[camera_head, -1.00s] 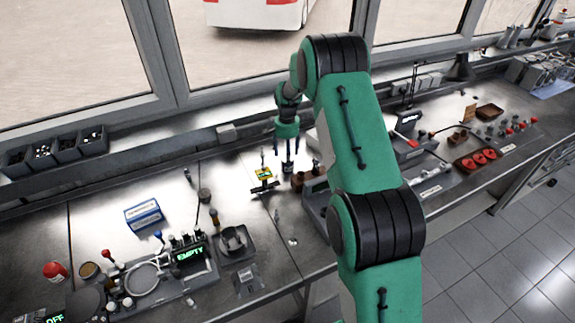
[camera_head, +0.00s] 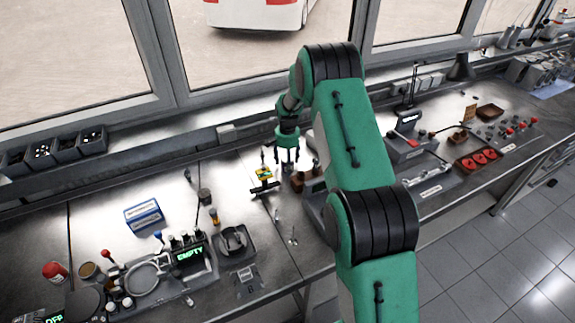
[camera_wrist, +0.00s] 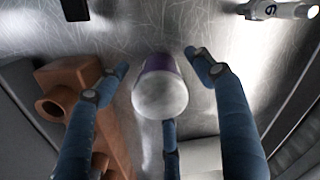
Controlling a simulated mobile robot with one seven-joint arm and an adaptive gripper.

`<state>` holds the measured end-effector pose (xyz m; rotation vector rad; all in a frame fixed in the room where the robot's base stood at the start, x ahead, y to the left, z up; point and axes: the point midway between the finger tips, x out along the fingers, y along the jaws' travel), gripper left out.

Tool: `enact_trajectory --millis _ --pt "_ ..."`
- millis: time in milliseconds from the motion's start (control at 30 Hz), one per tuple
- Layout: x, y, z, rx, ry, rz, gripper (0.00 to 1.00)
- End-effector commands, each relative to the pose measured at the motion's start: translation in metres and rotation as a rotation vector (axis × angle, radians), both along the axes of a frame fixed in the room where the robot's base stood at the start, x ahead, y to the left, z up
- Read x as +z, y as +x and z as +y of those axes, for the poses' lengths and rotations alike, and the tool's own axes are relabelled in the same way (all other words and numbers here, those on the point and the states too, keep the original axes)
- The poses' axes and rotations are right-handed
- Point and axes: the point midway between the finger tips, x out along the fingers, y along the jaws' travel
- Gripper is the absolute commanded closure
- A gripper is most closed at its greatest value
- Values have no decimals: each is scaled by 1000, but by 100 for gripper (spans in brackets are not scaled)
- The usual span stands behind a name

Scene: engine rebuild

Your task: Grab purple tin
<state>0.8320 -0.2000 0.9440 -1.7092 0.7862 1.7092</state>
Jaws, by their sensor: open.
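The purple tin (camera_wrist: 161,85) stands on the metal bench in the wrist view, with a pale grey round top facing the camera and a purple side. My gripper (camera_wrist: 158,72) is open, its blue fingers spread to the left, right and near side of the tin. Gaps show between the tin and the left and right fingertips. I cannot tell whether the near finger touches it. In the head view my gripper (camera_head: 287,160) points down over the bench, and the tin cannot be made out there.
An orange-brown block with a round opening (camera_wrist: 58,100) stands close left of the tin. A white cylindrical part (camera_wrist: 280,10) lies at the upper right. In the head view, a yellow-green item (camera_head: 264,173) lies left of my gripper and a blue-white box (camera_head: 143,214) farther left.

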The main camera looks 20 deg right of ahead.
Motion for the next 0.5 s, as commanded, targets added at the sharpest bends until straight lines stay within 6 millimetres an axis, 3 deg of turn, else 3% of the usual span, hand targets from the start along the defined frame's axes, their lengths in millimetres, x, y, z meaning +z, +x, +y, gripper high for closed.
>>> enact_trajectory --millis 200,500 --pt "0 0 0 0 0 0 33" --pt "0 0 0 0 0 0 90"
